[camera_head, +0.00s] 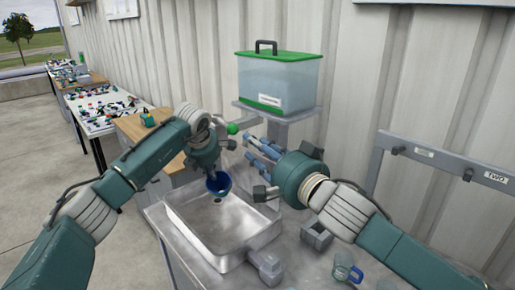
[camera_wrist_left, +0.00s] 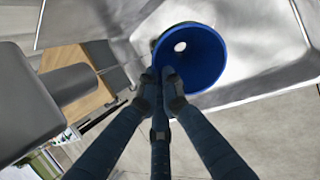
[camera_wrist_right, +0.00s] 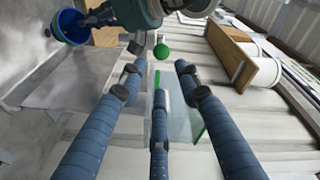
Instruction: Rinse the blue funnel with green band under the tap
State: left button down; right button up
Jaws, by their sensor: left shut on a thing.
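The blue funnel (camera_head: 218,184) is above the back left part of the metal sink (camera_head: 217,240). My left gripper (camera_head: 213,172) is shut on its rim; the left wrist view shows the fingers (camera_wrist_left: 165,78) at the rim and the funnel's round hole. The green band shows on the funnel (camera_wrist_right: 67,27) in the right wrist view. My right gripper (camera_head: 257,166) is open and empty, with fingers spread (camera_wrist_right: 160,75), near the green knob (camera_head: 232,128) behind the sink. The tap's spout is hard to make out behind my arms. No water shows.
A clear tote (camera_head: 281,88) with a green lid stands on a grey stand behind the sink. A grey rack (camera_head: 440,160) is at right. A blue-handled cup (camera_head: 346,270) and a grey block (camera_head: 317,235) stand right of the sink. Cluttered tables (camera_head: 105,112) are at far left.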

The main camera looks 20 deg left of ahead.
aim_at(234, 132)
jog(key=w+a+n+t+h, duration=0.1)
jog(key=w+a+n, duration=0.1)
jog(key=a+n, duration=0.1)
jog(key=w+a+n+t+h, duration=0.1)
jog(key=w+a+n, duration=0.1)
jog(key=a+n, duration=0.1)
jog(key=w+a+n+t+h, duration=0.1)
jog(key=w+a+n+t, duration=0.1)
jog(key=a+n, duration=0.1)
jog(key=shift+w+a+r+h, duration=0.1)
jog(key=shift+w+a+h, duration=0.2)
jog(key=shift+a, duration=0.45)
dwell(0.4)
jog(key=shift+d, duration=0.1)
grip_shut()
